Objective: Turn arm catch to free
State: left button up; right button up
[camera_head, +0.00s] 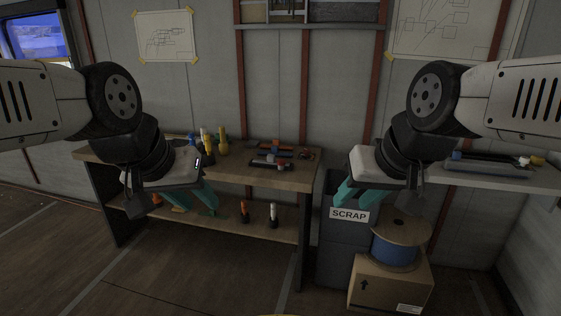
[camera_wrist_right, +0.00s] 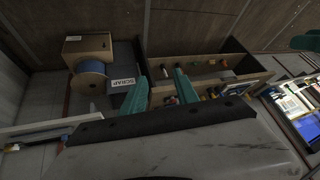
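I cannot single out the arm catch for certain. A low fixture with red, blue and grey parts (camera_head: 270,161) lies on the wooden workbench (camera_head: 240,178). Another grey fixture (camera_head: 490,163) with a white and yellow end sits on the right-hand shelf. My left gripper (camera_head: 194,205) hangs in front of the bench's left half, teal fingers apart and empty. My right gripper (camera_head: 352,194) is in front of the scrap bin, right of the bench. Its teal fingers stand apart with nothing between them in the right wrist view (camera_wrist_right: 160,88). Neither gripper visibly touches a fixture.
The scrap bin (camera_head: 345,240), a blue cable spool (camera_head: 396,248) and a cardboard box (camera_head: 390,285) stand right of the bench. Yellow and blue items (camera_head: 222,140) stand at the bench's back. Several small bottles (camera_head: 273,214) stand on its lower shelf. The floor in front is clear.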

aim_at(282, 161)
jog(key=i+l+u, duration=0.65)
jog(key=i, duration=0.15)
